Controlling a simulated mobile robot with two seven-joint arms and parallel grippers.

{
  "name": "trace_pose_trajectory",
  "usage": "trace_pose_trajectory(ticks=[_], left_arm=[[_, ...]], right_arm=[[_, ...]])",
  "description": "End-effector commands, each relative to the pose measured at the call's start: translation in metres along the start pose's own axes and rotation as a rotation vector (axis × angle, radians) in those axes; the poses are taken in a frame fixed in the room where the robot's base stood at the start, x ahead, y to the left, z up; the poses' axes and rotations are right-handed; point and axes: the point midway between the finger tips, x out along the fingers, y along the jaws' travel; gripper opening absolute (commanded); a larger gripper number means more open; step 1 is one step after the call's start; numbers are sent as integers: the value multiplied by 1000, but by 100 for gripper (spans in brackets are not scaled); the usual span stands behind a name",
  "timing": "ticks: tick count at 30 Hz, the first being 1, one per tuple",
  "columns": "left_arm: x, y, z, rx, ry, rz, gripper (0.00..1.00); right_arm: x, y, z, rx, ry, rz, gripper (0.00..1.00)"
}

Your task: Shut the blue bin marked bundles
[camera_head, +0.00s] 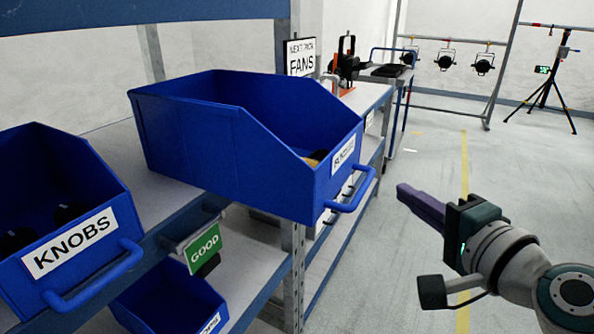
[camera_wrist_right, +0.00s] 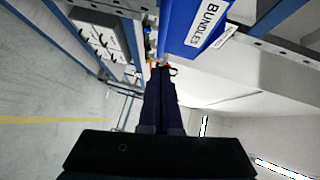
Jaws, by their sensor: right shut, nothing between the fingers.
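The blue bin marked bundles (camera_head: 225,148) sits on the upper shelf in the head view and juts out past the shelf's front edge. Its white label (camera_head: 343,154) and blue front handle (camera_head: 352,193) face the aisle. Something yellowish lies inside, mostly hidden by the bin wall. In the right wrist view the bundles bin (camera_wrist_right: 185,30) shows at the top, with its label readable. My right gripper (camera_head: 402,192) is shut and empty, to the right of the bin's handle and apart from it in the head view. My left gripper is not in view.
A blue knobs bin (camera_head: 70,215) stands at the left with its own handle. Another blue bin (camera_head: 170,300) sits on the lower shelf beneath a green GOOD sign (camera_head: 202,248). A FANS sign (camera_head: 301,57) stands behind.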

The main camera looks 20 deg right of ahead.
Motion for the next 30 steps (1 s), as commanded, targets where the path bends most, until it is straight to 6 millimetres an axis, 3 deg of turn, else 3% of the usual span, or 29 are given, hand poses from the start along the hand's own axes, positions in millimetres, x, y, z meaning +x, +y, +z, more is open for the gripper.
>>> trace_pose_trajectory(ticks=[7, 23, 30], left_arm=[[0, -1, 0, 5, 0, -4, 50], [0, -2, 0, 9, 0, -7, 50], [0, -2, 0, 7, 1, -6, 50]], right_arm=[[24, 0, 24, 1, -2, 0, 0], [29, 0, 30, -1, -1, 0, 0], [44, -5, 44, 3, -2, -1, 0]])
